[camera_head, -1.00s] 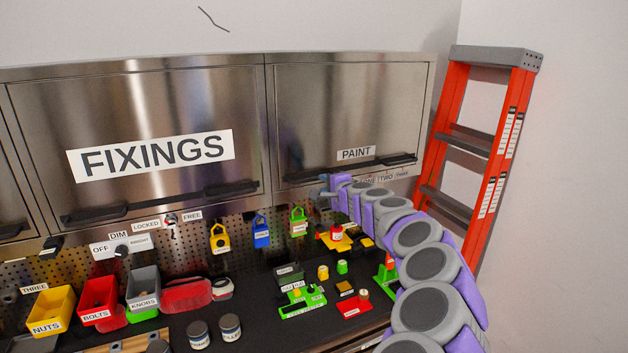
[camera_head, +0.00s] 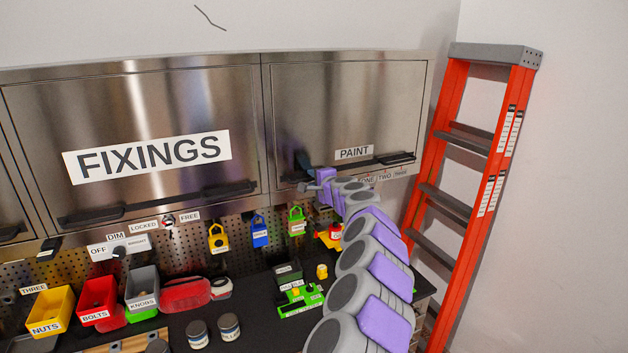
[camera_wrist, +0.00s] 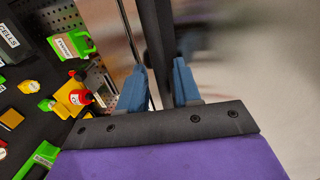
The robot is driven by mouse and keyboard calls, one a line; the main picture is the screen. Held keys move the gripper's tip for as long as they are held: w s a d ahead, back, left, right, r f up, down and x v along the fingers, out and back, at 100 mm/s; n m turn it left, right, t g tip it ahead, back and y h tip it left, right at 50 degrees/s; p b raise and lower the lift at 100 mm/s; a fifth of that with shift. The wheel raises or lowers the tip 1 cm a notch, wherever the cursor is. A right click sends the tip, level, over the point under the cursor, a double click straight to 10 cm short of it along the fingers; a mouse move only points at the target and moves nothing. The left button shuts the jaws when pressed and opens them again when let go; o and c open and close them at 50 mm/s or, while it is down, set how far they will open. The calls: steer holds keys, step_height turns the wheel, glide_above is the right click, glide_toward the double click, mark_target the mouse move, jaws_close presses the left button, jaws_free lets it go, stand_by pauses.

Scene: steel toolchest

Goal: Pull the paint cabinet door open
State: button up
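The paint cabinet door (camera_head: 345,100) is a brushed steel panel at the upper right in the head view, marked PAINT (camera_head: 354,153). It looks closed. Its dark bar handle (camera_head: 395,160) runs along the lower edge. My gripper (camera_head: 306,168) is at the left part of this handle, hiding some of it. In the wrist view, the blue fingers of my gripper (camera_wrist: 159,80) stand apart with the dark handle bar (camera_wrist: 154,30) running up between them. A narrow gap seems to show beside the left finger; firm contact cannot be made out.
The FIXINGS door (camera_head: 140,110) is closed on the left. An orange ladder (camera_head: 455,150) stands close on the right. Below, padlocks hang on the pegboard, and bins and small parts crowd the dark worktop (camera_head: 262,300). Space in front of the paint door looks clear apart from my arm.

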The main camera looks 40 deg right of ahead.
steer(key=shift+a+r, duration=0.1)
steer(key=shift+a, duration=0.65)
steer(key=shift+c, duration=0.6)
steer(key=shift+r, duration=0.1)
steer(key=c, duration=0.4)
jaws_close()
steer(key=shift+s+d, duration=0.1)
steer(key=shift+d, duration=0.05)
